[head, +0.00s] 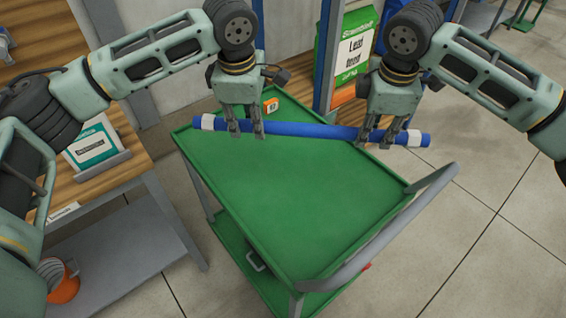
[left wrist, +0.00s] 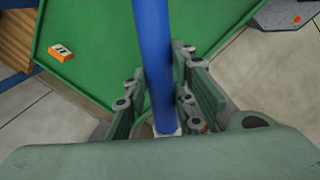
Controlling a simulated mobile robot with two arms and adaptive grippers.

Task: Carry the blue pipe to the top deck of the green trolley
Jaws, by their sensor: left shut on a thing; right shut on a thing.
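In the left wrist view the pipe (left wrist: 152,60) runs between the fingers of my left gripper (left wrist: 155,105), with the green deck (left wrist: 100,50) beneath. I cannot tell whether the pipe touches the deck or hangs just above it.
A small orange box (head: 271,106) sits on the deck behind the pipe. The trolley's grey handle (head: 385,235) is at the near right. A wooden bench (head: 115,160) with a white-and-teal box (head: 95,145) stands left. A green-and-white sack (head: 352,50) stands behind. The near deck is clear.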

